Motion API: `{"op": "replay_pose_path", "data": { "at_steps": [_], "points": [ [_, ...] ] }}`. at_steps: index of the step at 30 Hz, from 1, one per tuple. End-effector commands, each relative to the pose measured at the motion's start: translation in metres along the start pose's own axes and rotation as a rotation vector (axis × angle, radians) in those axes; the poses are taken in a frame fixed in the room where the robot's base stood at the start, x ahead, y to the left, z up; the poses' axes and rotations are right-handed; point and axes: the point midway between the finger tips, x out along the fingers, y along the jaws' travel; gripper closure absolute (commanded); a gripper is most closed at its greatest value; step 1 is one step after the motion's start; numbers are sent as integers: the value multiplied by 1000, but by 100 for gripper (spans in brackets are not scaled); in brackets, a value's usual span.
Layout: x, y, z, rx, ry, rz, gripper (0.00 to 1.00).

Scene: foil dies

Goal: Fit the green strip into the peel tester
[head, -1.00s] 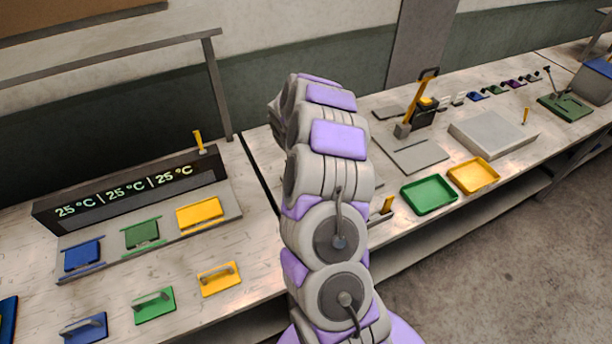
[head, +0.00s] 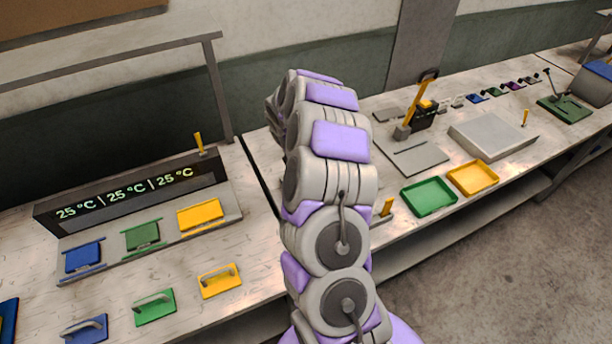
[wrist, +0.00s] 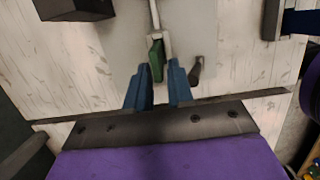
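In the wrist view my gripper (wrist: 159,72) points at a pale grey plate (wrist: 112,45), with its two blue fingers a small gap apart. A small green piece (wrist: 156,60), perhaps the green strip, shows at the fingertips, nearer the left finger. I cannot tell whether the fingers grip it. A light forked metal part (wrist: 157,36) with a thin rod touches or overlaps the green piece at its far end; this may be part of the peel tester. A small dark lever (wrist: 195,72) is right of the fingers. In the head view my arm hides the gripper and this spot.
In the head view a display rack (head: 130,195) with coloured plates stands left. Green (head: 429,195) and yellow (head: 472,178) trays sit on the right bench. A yellow-handled press (head: 410,115), a grey block (head: 492,133) and a green-based lever device (head: 565,109) stand behind and right.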

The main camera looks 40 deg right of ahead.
Motion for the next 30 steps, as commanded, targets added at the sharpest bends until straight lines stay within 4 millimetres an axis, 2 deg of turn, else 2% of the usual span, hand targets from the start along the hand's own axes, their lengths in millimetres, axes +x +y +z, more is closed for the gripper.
{"op": "replay_pose_path", "data": {
  "at_steps": [6,12,20,23,26,30],
  "points": [
    [-48,1,1,0,-2,5,78],
    [-83,1,1,1,-2,3,78],
    [-99,0,-2,7,2,3,78],
    [-112,-9,-15,38,20,5,78],
    [-139,-27,-37,104,47,8,78],
    [-180,-69,-73,238,88,-9,78]
  ]
}}
